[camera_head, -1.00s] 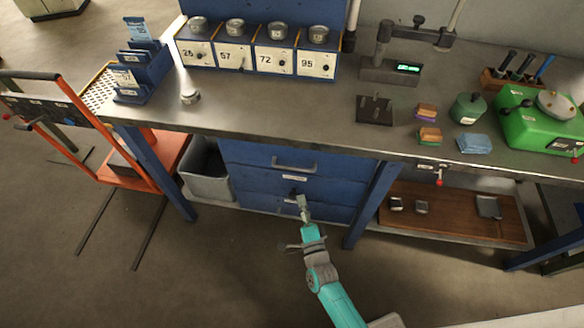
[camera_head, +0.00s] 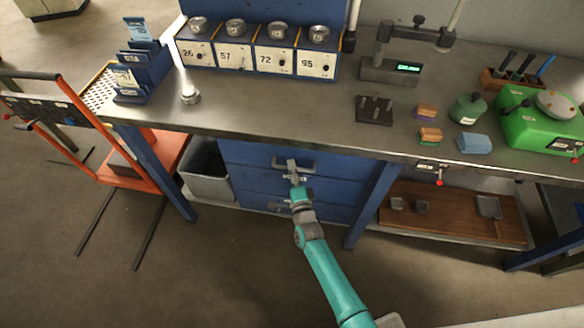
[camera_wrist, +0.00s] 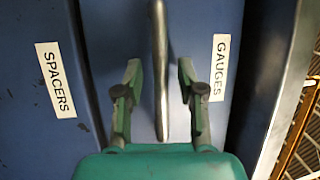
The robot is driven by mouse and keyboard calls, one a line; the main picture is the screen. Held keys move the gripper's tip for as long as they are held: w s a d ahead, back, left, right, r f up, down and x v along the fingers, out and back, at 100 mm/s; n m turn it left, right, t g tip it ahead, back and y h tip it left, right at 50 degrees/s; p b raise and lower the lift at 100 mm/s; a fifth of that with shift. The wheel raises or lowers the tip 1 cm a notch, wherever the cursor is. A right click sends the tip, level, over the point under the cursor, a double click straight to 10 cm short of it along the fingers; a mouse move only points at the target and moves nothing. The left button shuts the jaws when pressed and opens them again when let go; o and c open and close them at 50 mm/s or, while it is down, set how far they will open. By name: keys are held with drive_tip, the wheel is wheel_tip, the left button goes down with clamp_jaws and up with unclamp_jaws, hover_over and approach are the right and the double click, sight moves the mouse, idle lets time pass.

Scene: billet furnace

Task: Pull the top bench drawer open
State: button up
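The bench's blue top drawer (camera_head: 245,155) is closed, flush with the front under the bench top. In the wrist view its panel bears a GAUGES label (camera_wrist: 219,68), with a SPACERS label (camera_wrist: 55,80) on the drawer below. The top drawer's metal bar handle (camera_wrist: 160,70) also shows in the head view (camera_head: 306,165). My gripper (camera_wrist: 161,85) is open, its two fingers on either side of the handle with gaps to both. In the head view my gripper (camera_head: 293,174) is at the handle and partly covers it. Whether the fingertips touch the drawer face cannot be told.
The metal bench top (camera_head: 270,120) overhangs the drawers. A blue bench leg (camera_head: 370,205) stands right of them, and a grey bin (camera_head: 206,172) stands left. A lower shelf with a wooden board (camera_head: 450,212) is at right. The floor in front is clear.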

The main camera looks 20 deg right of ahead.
drive_tip(key=shift+w+r, duration=0.1)
drive_tip(key=shift+w, duration=0.2)
clamp_jaws()
drive_tip(key=shift+s, duration=0.15)
